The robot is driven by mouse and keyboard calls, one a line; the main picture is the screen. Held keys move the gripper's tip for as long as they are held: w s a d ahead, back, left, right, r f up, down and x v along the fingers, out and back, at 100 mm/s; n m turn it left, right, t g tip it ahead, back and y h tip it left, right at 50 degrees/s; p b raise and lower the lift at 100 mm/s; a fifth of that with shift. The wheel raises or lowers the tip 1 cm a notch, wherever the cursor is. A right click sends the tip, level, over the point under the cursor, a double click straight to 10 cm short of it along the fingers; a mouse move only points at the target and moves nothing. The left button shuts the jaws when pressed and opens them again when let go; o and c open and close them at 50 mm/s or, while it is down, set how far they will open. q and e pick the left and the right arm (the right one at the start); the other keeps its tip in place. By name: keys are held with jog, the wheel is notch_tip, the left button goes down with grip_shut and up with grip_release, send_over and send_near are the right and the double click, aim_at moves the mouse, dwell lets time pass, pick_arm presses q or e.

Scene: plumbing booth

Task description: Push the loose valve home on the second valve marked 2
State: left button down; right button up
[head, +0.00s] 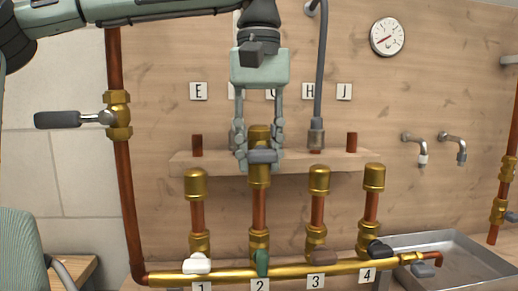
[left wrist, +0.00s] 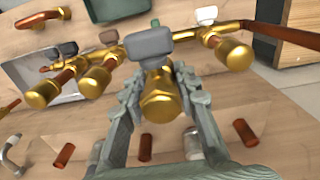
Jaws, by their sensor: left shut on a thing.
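The loose valve (head: 259,178) is brass with a grey handle (head: 263,156). It stands upright in line with the copper pipe (head: 259,210) above the label 2 (head: 260,286). Its lower end meets the pipe top; I cannot tell how deep it sits. My left gripper (head: 260,150) comes down from above, with its fingers shut on both sides of the valve. In the left wrist view, the valve's hexagonal brass end (left wrist: 161,102) lies between the fingers, with the grey handle (left wrist: 148,43) beyond it. A green handle (head: 262,263) is at the pipe's foot. My right gripper is not in view.
Brass-capped pipes stand on both sides: one over label 1 (head: 195,184), others over 3 (head: 319,179) and 4 (head: 373,177). A wooden shelf (head: 340,161) with copper stubs is close behind. A grey hose (head: 321,70) hangs to the right. A metal tray (head: 460,262) is lower right.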

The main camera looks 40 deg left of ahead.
pick_arm(q)
jog(key=shift+f+b, duration=0.35)
jog(key=shift+f, duration=0.65)
jog(key=c, duration=1.1)
grip_release()
jog(key=shift+o, duration=0.2)
notch_tip(320, 180, up, 12)
jog(key=shift+r, duration=0.1)
